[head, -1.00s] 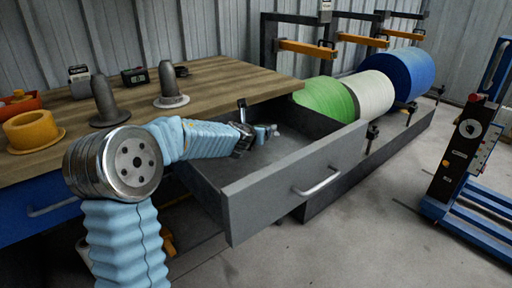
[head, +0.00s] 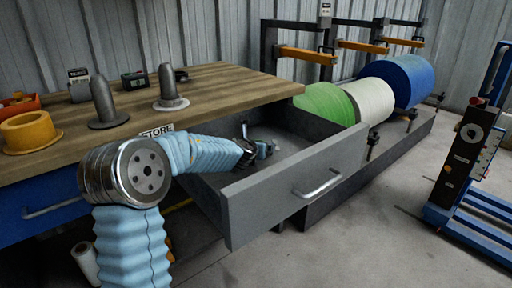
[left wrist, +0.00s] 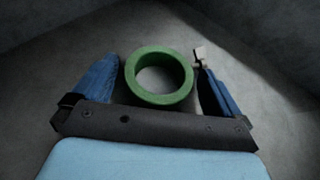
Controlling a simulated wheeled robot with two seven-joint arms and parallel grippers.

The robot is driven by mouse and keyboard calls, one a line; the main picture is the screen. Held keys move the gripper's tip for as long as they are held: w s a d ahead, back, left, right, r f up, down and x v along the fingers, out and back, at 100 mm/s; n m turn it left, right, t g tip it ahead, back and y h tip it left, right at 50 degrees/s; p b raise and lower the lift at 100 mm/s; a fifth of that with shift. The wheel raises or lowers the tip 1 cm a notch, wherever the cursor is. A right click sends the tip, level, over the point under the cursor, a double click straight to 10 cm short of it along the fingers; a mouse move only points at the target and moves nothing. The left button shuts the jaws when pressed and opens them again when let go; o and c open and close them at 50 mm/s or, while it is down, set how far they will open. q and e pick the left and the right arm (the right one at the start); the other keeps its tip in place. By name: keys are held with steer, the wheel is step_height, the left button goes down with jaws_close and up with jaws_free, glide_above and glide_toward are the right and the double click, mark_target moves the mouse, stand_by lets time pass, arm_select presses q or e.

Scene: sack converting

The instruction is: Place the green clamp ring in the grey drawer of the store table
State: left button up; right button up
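The grey drawer (head: 290,190) of the store table is pulled open, with its front panel and handle facing the lower right. My left gripper (head: 266,148) reaches down inside the drawer near its back left. In the left wrist view the green clamp ring (left wrist: 187,88) shows as a round ring between the two blue fingers of my left gripper (left wrist: 160,65). The fingers stand apart, with a narrow gap on each side of the ring. Grey drawer surface lies behind it. In the head view I cannot make out the ring. My right gripper is not in view.
Green, white and blue rolls (head: 398,78) stand behind the drawer. A blue-framed machine (head: 470,160) stands right.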

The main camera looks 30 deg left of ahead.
arm_select(q)
steer(key=shift+s+r, duration=0.1)
steer(key=shift+r, duration=0.05)
steer(key=v, duration=1.2)
stand_by(0.9)
